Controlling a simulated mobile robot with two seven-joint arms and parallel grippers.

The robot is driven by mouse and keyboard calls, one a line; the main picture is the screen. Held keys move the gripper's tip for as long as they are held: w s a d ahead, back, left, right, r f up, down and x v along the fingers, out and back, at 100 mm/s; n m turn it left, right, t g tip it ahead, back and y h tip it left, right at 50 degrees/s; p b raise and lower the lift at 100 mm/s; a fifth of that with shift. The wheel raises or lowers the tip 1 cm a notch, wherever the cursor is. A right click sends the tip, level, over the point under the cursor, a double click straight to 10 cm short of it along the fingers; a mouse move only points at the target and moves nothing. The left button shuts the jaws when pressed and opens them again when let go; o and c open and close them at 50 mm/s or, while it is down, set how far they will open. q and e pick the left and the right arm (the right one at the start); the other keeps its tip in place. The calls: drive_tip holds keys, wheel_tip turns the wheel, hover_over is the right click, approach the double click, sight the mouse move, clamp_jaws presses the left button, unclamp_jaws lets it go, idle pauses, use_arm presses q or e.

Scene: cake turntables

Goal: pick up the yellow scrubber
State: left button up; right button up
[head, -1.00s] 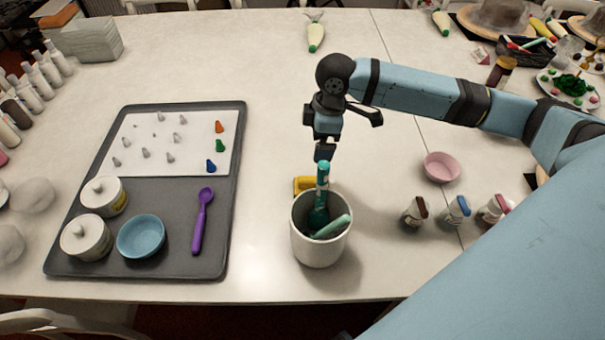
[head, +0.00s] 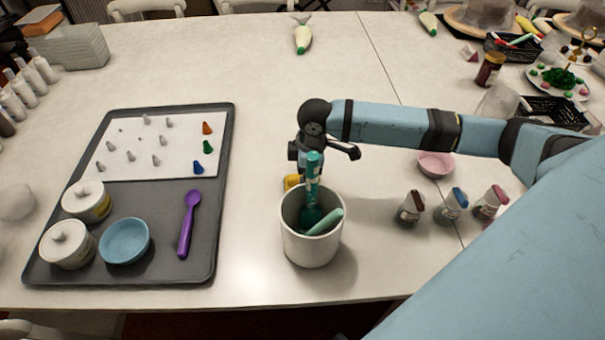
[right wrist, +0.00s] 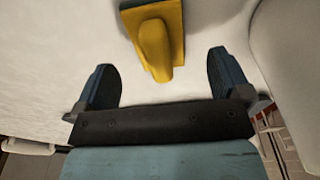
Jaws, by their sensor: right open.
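The yellow scrubber (right wrist: 158,45) lies on the white table in the right wrist view, its narrow yellow handle pointing toward the gap between my fingers. A dark green edge shows at its far end. In the head view only a small yellow part of the scrubber (head: 291,182) shows, behind the white pot. My right gripper (right wrist: 170,80) is open and empty, with the handle end between and just ahead of its two fingertips. In the head view its fingers are hidden behind the pot and the teal tool. My left gripper is not in view.
A white pot (head: 312,249) holding teal tools (head: 313,180) stands right in front of the scrubber. A grey tray (head: 160,272) lies to the left. A pink bowl (head: 435,164) and several small bottles (head: 452,204) stand to the right.

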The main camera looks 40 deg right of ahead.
drive_tip(key=f, duration=0.4)
drive_tip(key=shift+w+a+b, duration=0.35)
drive_tip(key=shift+b, duration=0.05)
drive_tip(key=shift+f, duration=0.15)
drive_tip(key=c, duration=1)
use_arm(q)
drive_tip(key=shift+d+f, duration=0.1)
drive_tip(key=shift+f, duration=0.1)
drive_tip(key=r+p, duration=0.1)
drive_tip(key=p, duration=0.2)
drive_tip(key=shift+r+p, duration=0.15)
drive_tip(key=shift+p, duration=0.2)
use_arm(e)
wheel_tip(320, 180, up, 20)
drive_tip(key=shift+r, duration=0.1)
